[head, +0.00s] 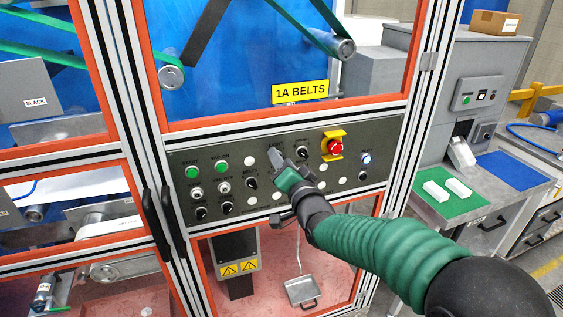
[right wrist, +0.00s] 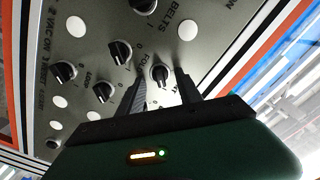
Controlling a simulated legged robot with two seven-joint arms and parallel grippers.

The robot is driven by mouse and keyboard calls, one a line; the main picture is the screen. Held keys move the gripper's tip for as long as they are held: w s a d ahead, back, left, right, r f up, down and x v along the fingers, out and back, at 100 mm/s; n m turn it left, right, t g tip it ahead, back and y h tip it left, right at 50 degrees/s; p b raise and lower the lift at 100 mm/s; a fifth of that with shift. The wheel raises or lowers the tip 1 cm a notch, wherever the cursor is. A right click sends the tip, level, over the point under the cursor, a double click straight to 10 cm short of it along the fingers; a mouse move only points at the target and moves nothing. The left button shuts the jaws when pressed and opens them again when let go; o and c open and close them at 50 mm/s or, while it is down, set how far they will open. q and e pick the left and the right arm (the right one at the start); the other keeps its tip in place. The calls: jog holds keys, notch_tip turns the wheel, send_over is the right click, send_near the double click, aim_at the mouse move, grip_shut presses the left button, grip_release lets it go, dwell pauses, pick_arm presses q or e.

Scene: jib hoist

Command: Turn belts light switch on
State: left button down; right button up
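The grey control panel (head: 235,205) sits under a yellow "1A BELTS" sign (head: 300,92) and carries several black rotary knobs. One black knob (head: 251,183) appears to be labelled BELTS; the small labels are hard to read. My right gripper (head: 284,163) is at the panel, right of that knob, and hides part of the panel. In the right wrist view, its two fingers (right wrist: 163,88) are apart, with a black knob (right wrist: 160,74) showing between the fingertips. Contact cannot be told. A BELTS label shows above that knob. I cannot tell which knob is the belts light switch. My left gripper is not in view.
Green buttons (head: 222,166), a red emergency button (head: 335,147) on yellow and a lit white-blue button (head: 366,160) share the panel. Other knobs (right wrist: 104,91) lie close to the right gripper. Black door handles (head: 173,222) stand left. A side table (head: 470,228) is at right.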

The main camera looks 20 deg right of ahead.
jog(key=shift+s, duration=0.1)
jog(key=s+b, duration=0.1)
jog(key=s, duration=1.5)
jog(key=shift+s+d+f, duration=0.15)
jog(key=shift+s+d, duration=0.1)
jog(key=shift+d, duration=0.1)
